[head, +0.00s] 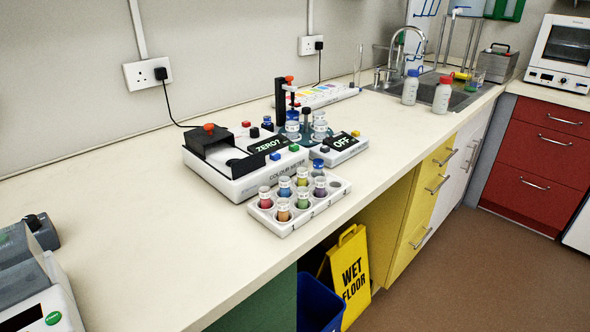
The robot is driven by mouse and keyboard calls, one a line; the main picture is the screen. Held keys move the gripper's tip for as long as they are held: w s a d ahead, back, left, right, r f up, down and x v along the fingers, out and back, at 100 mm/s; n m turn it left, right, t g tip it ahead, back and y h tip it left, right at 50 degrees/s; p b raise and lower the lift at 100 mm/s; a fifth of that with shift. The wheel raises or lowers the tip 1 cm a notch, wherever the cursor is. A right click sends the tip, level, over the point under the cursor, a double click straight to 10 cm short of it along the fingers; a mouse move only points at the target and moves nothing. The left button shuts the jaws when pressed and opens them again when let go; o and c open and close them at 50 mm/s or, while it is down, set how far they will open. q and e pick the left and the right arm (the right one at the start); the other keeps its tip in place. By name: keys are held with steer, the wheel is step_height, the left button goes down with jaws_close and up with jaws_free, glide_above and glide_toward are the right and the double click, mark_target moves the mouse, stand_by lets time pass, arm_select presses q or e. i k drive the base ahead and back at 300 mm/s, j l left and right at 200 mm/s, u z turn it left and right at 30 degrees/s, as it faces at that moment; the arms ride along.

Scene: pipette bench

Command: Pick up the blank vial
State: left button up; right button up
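Two clear, pale-looking vials, one on the left (292,129) and one on the right (319,130), stand behind the displays near a black stand. I cannot tell which, if either, is the blank vial. A white rack (340,191) at the bench's front holds several vials with coloured contents, including a red one (265,198) and a purple one (320,187). The white colour meter (262,184) behind the rack has a display reading "ZERO?" (268,145). Neither of my grippers is in view.
A small unit reading "OFF" (340,148) stands right of the meter. The black stand (281,105) rises behind. Two bottles (411,88) (442,95) stand near the sink. Grey instruments (30,265) occupy the left corner. The bench (130,220) left of the meter is clear.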

mark_target(318, 165)
steer(key=u, duration=0.4)
steer(key=k+j+z, duration=0.4)
steer(key=k+j, duration=0.45)
